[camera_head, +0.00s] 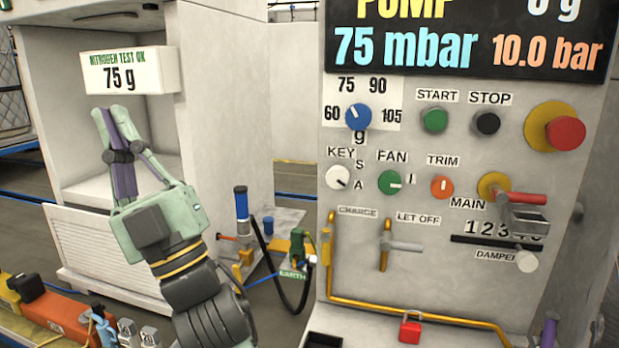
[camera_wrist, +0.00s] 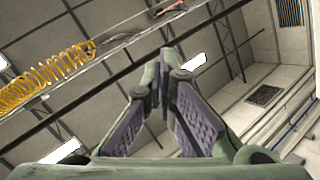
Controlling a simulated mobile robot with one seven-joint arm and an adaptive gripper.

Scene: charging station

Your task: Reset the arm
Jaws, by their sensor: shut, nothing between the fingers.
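My gripper (camera_head: 109,112) is green with purple finger pads and points upward in the head view, in front of the opening of the white cabinet at left. Its fingers are together with nothing seen between them. It also shows in the wrist view (camera_wrist: 167,62), where the fingers converge toward the top and the pads face each other. My arm comes up from the bottom of the head view. The gripper is apart from the control panel (camera_head: 300,200) at right.
The panel carries a blue dial (camera_head: 358,116), buttons, a red-and-yellow knob (camera_head: 565,133), a valve lever (camera_head: 400,245) and a red padlock (camera_head: 410,329). A sign (camera_head: 130,71) reads 75 g. A yellow coil (camera_wrist: 45,80) shows in the wrist view.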

